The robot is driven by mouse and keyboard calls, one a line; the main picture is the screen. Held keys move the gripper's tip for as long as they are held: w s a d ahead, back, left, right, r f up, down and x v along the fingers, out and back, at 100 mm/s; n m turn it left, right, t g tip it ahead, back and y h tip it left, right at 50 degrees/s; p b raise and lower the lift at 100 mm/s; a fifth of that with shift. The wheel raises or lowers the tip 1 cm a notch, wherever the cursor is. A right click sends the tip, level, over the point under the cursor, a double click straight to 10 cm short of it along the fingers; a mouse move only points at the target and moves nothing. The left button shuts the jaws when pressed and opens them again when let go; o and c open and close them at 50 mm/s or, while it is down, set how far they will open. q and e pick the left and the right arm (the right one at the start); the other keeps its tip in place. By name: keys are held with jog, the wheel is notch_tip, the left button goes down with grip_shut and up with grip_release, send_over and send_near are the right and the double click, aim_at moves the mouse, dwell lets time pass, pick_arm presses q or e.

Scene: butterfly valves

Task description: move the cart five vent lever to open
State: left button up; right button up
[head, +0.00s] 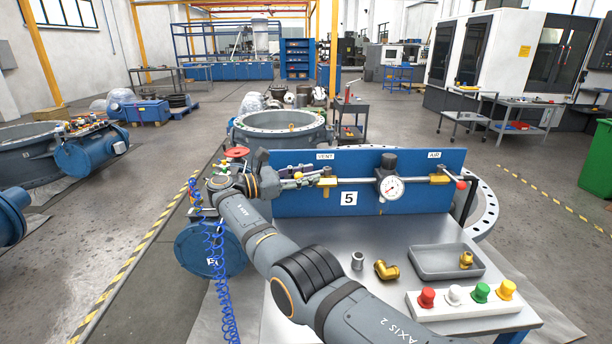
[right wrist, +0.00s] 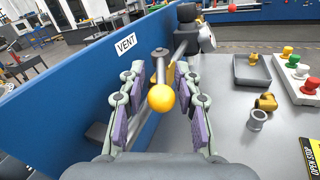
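The cart five panel (head: 400,205) is blue with a "5" label, a "VENT" label at its left and an "AIR" label at its right. The vent lever, with a yellow ball knob (right wrist: 161,97), stands out from the pipe below the VENT label. The brass vent valve (head: 327,181) shows in the head view. My right gripper (head: 298,179) is at the vent end; in the right wrist view its fingers (right wrist: 160,78) are apart on both sides of the yellow knob, with narrow gaps visible. My left gripper is not in view.
A pressure gauge (head: 391,187) and red-knobbed air lever (head: 461,185) lie along the pipe. On the cart top are a grey tray (head: 430,270), a brass elbow (head: 386,270), a steel fitting (head: 357,260) and a button box (head: 460,305). The front-left cart top lies under my right arm.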

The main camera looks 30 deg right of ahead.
notch_tip(320, 180, up, 10)
dwell(0.5)
jog(key=shift+c, duration=0.4)
